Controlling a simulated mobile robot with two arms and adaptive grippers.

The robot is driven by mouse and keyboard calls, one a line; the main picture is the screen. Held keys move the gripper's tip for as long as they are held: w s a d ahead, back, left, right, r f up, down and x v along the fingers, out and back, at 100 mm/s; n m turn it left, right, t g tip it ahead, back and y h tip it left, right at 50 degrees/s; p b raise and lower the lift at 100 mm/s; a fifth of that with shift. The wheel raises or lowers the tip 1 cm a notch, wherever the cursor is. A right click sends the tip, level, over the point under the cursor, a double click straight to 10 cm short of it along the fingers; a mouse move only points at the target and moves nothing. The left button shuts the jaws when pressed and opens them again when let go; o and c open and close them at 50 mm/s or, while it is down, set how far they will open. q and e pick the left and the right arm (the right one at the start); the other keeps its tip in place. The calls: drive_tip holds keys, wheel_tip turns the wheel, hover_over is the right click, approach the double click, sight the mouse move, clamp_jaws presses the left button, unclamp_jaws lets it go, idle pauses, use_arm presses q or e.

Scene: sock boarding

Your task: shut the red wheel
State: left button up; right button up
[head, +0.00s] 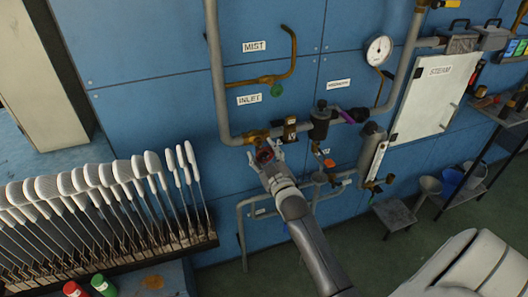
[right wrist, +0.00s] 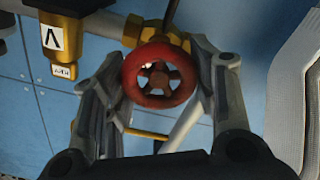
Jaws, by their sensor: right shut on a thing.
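The red wheel (right wrist: 159,75) is a small round handwheel with spokes, facing me in the right wrist view. In the head view the red wheel (head: 264,155) sits on the brass valve at the lower end of the grey pipe, partly covered by my fingers. My right gripper (head: 265,160) is shut on the wheel's rim, with one finger on each side. It also shows in the right wrist view (right wrist: 160,85). My left gripper is not in view.
A brass fitting with an arrow tag (right wrist: 60,40) is left of the wheel. A green wheel (head: 277,90) sits above, an orange handle (head: 329,163) to the right. A rack of white forms (head: 100,190) stands at left. A gauge (head: 379,50) is at upper right.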

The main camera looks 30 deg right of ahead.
drive_tip(key=m+p, duration=0.1)
drive_tip(key=m, duration=0.5)
drive_tip(key=shift+d+p, duration=0.1)
drive_tip(key=shift+p, duration=0.3)
drive_tip(key=m+p, duration=0.1)
drive_tip(key=m, duration=0.4)
drive_tip(key=shift+m, duration=0.4)
drive_tip(key=m, duration=0.5)
drive_tip(key=shift+d+f, duration=0.1)
drive_tip(key=shift+f, duration=0.1)
drive_tip(key=m, duration=0.7)
drive_tip(key=o, duration=1)
drive_tip(key=shift+o, duration=0.2)
